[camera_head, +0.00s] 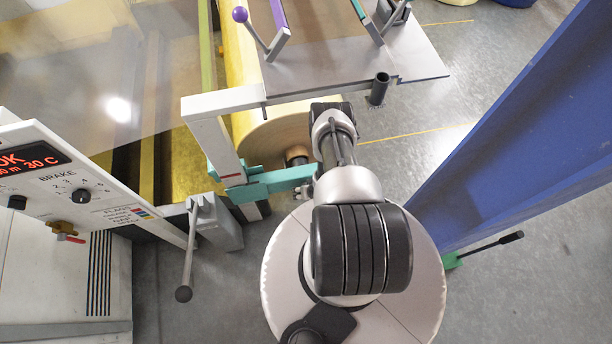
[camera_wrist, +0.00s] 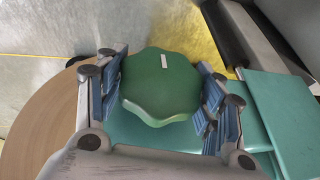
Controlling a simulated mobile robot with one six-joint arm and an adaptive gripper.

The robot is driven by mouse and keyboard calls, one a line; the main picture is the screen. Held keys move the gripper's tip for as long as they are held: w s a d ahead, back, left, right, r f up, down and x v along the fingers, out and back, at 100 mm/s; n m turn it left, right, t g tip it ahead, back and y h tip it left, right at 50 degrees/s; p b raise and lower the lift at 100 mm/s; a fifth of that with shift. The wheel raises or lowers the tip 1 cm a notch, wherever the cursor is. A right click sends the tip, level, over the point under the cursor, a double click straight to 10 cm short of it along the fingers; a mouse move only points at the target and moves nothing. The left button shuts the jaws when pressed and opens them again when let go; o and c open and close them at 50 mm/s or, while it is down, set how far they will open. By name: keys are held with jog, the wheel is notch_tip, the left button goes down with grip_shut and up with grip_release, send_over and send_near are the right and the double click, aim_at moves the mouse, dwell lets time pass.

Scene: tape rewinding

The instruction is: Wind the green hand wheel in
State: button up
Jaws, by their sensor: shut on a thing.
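The green hand wheel (camera_wrist: 160,88) shows in the wrist view. It is a lobed knob with a small white mark near its far edge. My gripper (camera_wrist: 162,92) has its blue-padded fingers on the left and right sides of the wheel and is shut on it. A teal bracket (camera_wrist: 256,110) lies below and to the right of the wheel. In the head view the same teal bracket (camera_head: 270,184) reaches toward my arm, and my arm hides the wheel and my fingers.
A control panel (camera_head: 70,178) with a red display and brake knob stands at the left. A blue beam (camera_head: 520,130) rises at the right. A brown roll end (camera_wrist: 38,128) lies left of my gripper. A grey plate (camera_head: 350,65) sits above.

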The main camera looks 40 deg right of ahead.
jog(key=shift+w+d+m+t+y, duration=0.1)
jog(key=shift+m+t+y, duration=0.3)
jog(key=shift+t+y, duration=0.8)
jog(key=shift+r+y, duration=0.1)
jog(key=shift+y, duration=0.4)
jog(key=o, duration=1)
jog(key=shift+v, duration=6.05)
